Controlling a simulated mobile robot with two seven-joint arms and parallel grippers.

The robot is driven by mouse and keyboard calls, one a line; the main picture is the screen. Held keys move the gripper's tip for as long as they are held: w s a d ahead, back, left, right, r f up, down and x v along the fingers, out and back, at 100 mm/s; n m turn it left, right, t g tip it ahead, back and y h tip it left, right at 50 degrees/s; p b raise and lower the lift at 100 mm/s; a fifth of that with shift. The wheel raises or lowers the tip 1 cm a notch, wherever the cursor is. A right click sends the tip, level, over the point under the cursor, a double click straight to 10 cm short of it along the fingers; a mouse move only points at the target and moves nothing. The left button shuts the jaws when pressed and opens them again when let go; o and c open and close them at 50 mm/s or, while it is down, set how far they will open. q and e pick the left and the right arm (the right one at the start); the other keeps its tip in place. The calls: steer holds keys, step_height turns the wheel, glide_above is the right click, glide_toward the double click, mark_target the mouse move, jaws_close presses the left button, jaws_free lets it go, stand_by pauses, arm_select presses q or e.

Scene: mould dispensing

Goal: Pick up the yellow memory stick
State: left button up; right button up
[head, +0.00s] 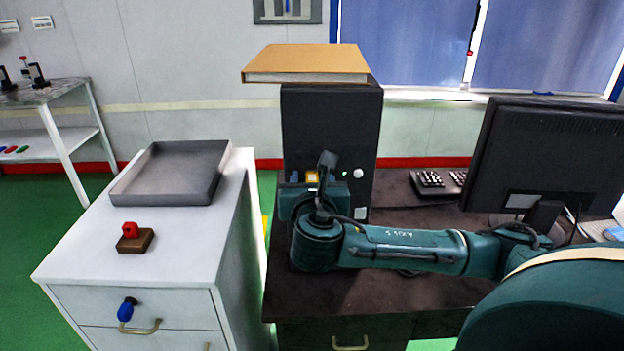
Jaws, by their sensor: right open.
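The yellow memory stick (312,177) shows as a small yellow patch at the front of the black computer tower (331,110). It is partly hidden by my right wrist. My right gripper (308,188) is in front of the tower, close to the yellow stick, and is open. Its fingertips are mostly hidden behind the wrist, so I cannot tell whether they touch the stick. My left gripper is not in view.
A cardboard-coloured box (307,60) lies on the tower. A monitor (548,155) and keyboard (432,180) stand right. On the white cabinet (85,255) are a grey tray (172,198) and a red item (129,229) on a brown block (135,241). A blue item (126,309) is at its drawer.

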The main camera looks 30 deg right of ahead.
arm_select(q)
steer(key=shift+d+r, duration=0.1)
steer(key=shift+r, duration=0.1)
arm_select(e)
jaws_close()
stand_by(0.4)
